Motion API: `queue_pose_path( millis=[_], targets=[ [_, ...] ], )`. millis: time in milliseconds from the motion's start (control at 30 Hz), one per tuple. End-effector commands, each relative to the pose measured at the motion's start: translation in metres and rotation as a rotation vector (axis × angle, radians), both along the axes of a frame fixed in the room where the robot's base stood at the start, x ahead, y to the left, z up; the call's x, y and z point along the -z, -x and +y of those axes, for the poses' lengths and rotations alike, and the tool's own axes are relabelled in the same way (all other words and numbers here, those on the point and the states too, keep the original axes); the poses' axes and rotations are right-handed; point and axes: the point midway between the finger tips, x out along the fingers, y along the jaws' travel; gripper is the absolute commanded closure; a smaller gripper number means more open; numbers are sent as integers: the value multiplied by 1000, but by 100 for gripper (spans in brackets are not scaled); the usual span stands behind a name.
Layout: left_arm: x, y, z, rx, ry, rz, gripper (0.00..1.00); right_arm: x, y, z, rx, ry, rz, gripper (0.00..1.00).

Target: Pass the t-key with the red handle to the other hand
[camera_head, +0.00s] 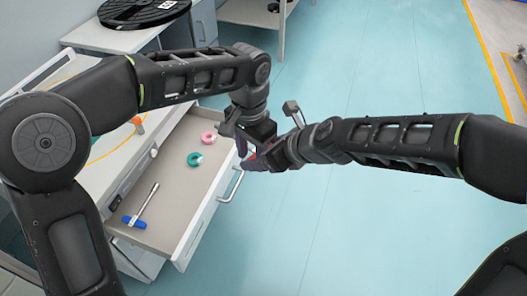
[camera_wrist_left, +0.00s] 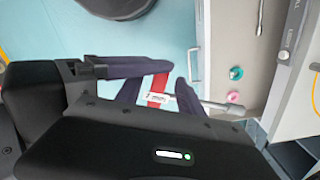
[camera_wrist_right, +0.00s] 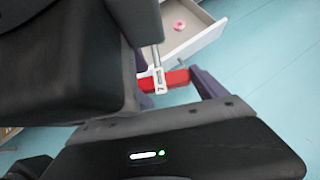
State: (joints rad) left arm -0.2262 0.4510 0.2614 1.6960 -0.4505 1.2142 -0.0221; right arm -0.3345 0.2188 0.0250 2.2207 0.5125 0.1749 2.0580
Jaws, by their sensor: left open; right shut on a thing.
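The t-key with the red handle (camera_wrist_left: 157,84) is held between my two grippers, away from the drawer. Its pale shaft (camera_wrist_left: 222,107) points right in the left wrist view, and a white piece with a dark mark sits by the handle. My right gripper (camera_wrist_right: 174,82) is shut on the red handle, which also shows in the right wrist view (camera_wrist_right: 178,78). My left gripper (camera_wrist_left: 158,95) is open, its fingers on either side of the handle; contact cannot be told. In the head view the grippers meet and hide most of the key, leaving a little red visible.
An open drawer (camera_head: 222,190) holds a t-key with a blue handle (camera_head: 140,209), a pink ring (camera_head: 209,137) and a teal ring (camera_head: 195,159). A black reel (camera_head: 143,10) lies on the bench at the back left. The blue floor (camera_head: 340,220) to the right is clear.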

Motion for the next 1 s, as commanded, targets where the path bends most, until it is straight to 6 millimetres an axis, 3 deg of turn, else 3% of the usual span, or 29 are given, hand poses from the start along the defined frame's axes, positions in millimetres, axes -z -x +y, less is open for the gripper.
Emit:
queue_pose_path(
  millis=[500,1000],
  targets=[
    [-68,-1,0,0,1,-2,55,0,0,0,0,-1,-1,66],
    [-71,-3,6,-21,1,-1,55,0,0,0,0,-1,-1,66]
  ],
)
